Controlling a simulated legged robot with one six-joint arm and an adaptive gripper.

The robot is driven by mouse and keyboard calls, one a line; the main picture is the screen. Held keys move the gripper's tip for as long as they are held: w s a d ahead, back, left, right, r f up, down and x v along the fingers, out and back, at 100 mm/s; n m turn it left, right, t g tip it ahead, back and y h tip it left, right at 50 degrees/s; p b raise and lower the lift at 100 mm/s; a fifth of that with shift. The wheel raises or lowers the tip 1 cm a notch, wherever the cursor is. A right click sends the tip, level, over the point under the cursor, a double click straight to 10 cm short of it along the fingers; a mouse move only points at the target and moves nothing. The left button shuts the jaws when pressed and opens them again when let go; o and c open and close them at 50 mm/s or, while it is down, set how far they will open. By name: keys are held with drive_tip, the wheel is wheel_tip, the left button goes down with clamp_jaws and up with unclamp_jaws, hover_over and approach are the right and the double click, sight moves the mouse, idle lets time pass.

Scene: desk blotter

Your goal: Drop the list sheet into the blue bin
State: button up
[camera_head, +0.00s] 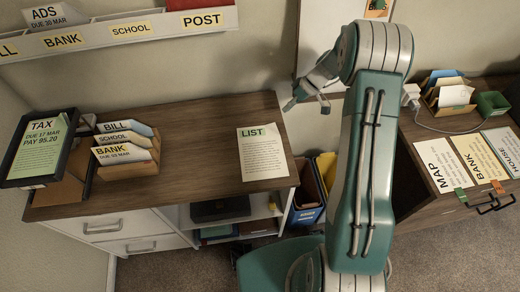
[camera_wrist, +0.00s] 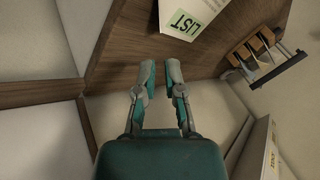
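The list sheet (camera_head: 262,158) is white with a green LIST heading. It lies flat on the right part of the brown wooden desk top; the wrist view shows its heading end (camera_wrist: 187,18) at the top. The blue bin (camera_head: 304,215) stands on the floor just right of the desk, with folders or papers inside; my arm is close to its right side, and its lower part is partly hidden. My gripper (camera_head: 307,104) is raised behind and right of the sheet, apart from it. In the wrist view my gripper (camera_wrist: 160,68) is open, with nothing between its fingers.
A file rack (camera_head: 128,155) and framed TAX notice (camera_head: 38,150) stand on the desk's left. A labelled wall shelf (camera_head: 130,35) hangs above. Right of my arm, another desk (camera_head: 440,205) holds MAP, BANK and HOUSE sheets, a wooden tray and a green box (camera_head: 491,103). The desk's middle is clear.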

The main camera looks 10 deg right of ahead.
drive_tip(key=x, duration=0.3)
drive_tip(key=shift+a+f, duration=0.1)
drive_tip(key=shift+a, duration=0.05)
drive_tip(key=x, duration=0.5)
drive_tip(key=shift+s+f, duration=0.25)
clamp_jaws()
drive_tip(key=shift+r, duration=0.1)
